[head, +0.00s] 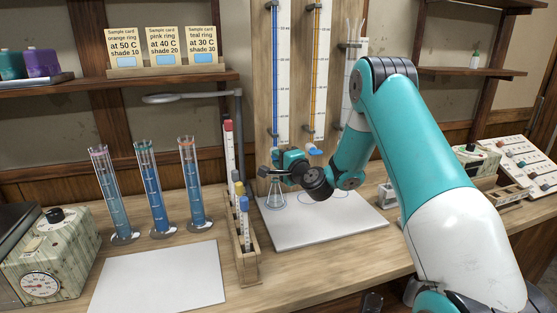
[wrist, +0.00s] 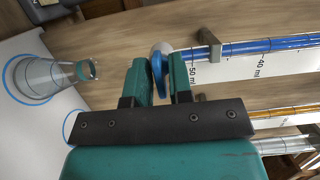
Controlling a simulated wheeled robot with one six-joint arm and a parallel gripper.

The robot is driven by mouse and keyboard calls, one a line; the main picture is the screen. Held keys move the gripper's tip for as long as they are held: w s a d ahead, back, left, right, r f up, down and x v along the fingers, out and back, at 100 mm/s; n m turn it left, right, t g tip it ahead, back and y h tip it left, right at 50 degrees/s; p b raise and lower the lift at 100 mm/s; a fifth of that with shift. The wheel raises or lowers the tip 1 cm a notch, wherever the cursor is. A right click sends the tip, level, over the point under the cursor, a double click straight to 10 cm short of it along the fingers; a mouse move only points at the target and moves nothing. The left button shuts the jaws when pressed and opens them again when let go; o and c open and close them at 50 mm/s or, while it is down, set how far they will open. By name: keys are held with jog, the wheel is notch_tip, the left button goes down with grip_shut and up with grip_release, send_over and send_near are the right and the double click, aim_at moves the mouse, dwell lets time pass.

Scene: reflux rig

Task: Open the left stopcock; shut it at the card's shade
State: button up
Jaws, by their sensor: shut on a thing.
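The left burette (head: 280,75) holds blue liquid and hangs on the wooden board; its scale also shows in the wrist view (wrist: 255,50). My gripper (head: 277,163) is at its lower end. In the wrist view, my gripper (wrist: 161,78) is shut on the left stopcock's blue handle (wrist: 157,68), which the fingers partly cover. The head view hides this stopcock. A conical flask (head: 276,196) stands below on a ringed spot of the white mat. In the wrist view the flask (wrist: 45,76) looks clear or faintly tinted. Three sample cards (head: 175,46) with pale blue patches stand on the shelf.
The orange burette (head: 317,75) with a blue stopcock (head: 315,152) hangs just right of my gripper. A rack of tubes (head: 247,262) stands close left of the white mat (head: 325,232). Several blue-filled cylinders (head: 155,195) stand farther left. The front white sheet (head: 160,280) is clear.

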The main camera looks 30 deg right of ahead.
jog(key=shift+f, duration=0.1)
jog(key=shift+f+m+t+b, duration=0.15)
jog(key=shift+m+b, duration=0.3)
jog(key=shift+m, duration=0.15)
jog(key=shift+f+m+t+b, duration=0.1)
jog(key=shift+m+t+b, duration=0.05)
jog(key=shift+m+b, duration=0.4)
jog(key=shift+m+t+b, duration=0.3)
jog(key=shift+m+b, duration=0.1)
jog(key=shift+m, duration=0.85)
jog(key=m, duration=0.2)
jog(key=shift+m+h, duration=0.4)
jog(key=m, duration=0.1)
jog(key=m+h, duration=0.1)
jog(key=m, duration=0.1)
jog(key=shift+r+m+t, duration=0.3)
jog(key=shift+t, duration=0.1)
jog(key=m+b, duration=0.1)
jog(key=m, duration=0.1)
jog(key=shift+f+m+h, duration=0.1)
jog(key=shift+m+h, duration=0.3)
jog(key=shift+m, duration=0.6)
dwell(3.0)
